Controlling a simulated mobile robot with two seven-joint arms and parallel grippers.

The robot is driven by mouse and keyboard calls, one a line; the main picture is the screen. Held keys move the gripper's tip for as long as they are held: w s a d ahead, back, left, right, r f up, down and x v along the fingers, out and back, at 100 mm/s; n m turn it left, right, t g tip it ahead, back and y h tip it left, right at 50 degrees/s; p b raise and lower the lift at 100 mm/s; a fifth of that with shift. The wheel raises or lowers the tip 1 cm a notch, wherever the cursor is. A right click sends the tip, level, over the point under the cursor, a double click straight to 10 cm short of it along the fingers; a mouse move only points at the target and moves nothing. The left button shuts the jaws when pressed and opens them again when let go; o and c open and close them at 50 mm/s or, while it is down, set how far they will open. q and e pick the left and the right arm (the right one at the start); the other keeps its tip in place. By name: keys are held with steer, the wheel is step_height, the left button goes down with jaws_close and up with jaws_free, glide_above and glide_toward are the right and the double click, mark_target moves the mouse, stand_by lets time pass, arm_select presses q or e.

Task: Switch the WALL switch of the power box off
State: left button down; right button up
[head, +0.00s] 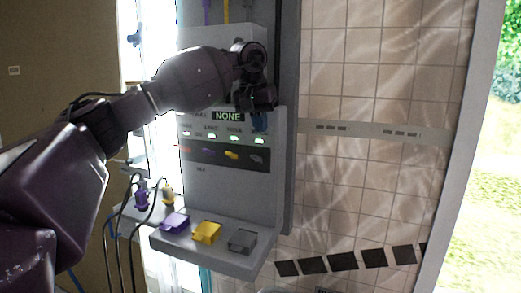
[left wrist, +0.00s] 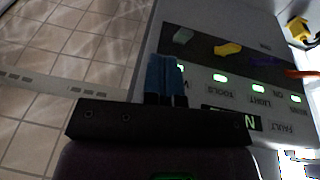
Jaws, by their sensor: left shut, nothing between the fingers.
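The power box (head: 230,185) is a grey upright unit with a display reading NONE (head: 228,116), a row of small lit indicators (head: 234,138) and a dark strip with coloured switches below. The grey switch (head: 256,158) is at the right end of the strip; it also shows in the left wrist view (left wrist: 183,36). The yellow switch (head: 231,155) is beside it. My left gripper (head: 259,122) is shut and empty at the panel's right side, above the rightmost indicator. Its blue fingertips (left wrist: 162,78) cover that column's label. I cannot tell whether they touch the panel. My right gripper is out of view.
Below the panel a grey shelf (head: 190,250) carries purple (head: 174,222), yellow (head: 206,232) and grey (head: 242,241) blocks. Plugs with dark cables (head: 141,198) stand at its left. A tiled surface (head: 360,190) lies to the right.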

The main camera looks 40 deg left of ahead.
arm_select(q)
steer(key=shift+y, duration=0.6)
steer(key=a+r, duration=0.2)
steer(key=a, duration=0.1)
steer(key=shift+s+a+r, duration=0.1)
steer(key=shift+s+r, duration=0.1)
steer(key=shift+r, duration=0.2)
steer(key=b, duration=0.2)
glide_toward(256, 158)
steer(key=w+f, duration=0.1)
steer(key=a+f, duration=0.1)
steer(key=f, duration=0.1)
steer(key=w+f, duration=0.1)
steer(key=f, duration=0.1)
steer(key=shift+w+a, duration=0.35)
steer(key=shift+a, duration=0.05)
steer(key=shift+w+f, duration=0.2)
steer(key=shift+f, duration=0.45)
steer(key=shift+s, duration=0.15)
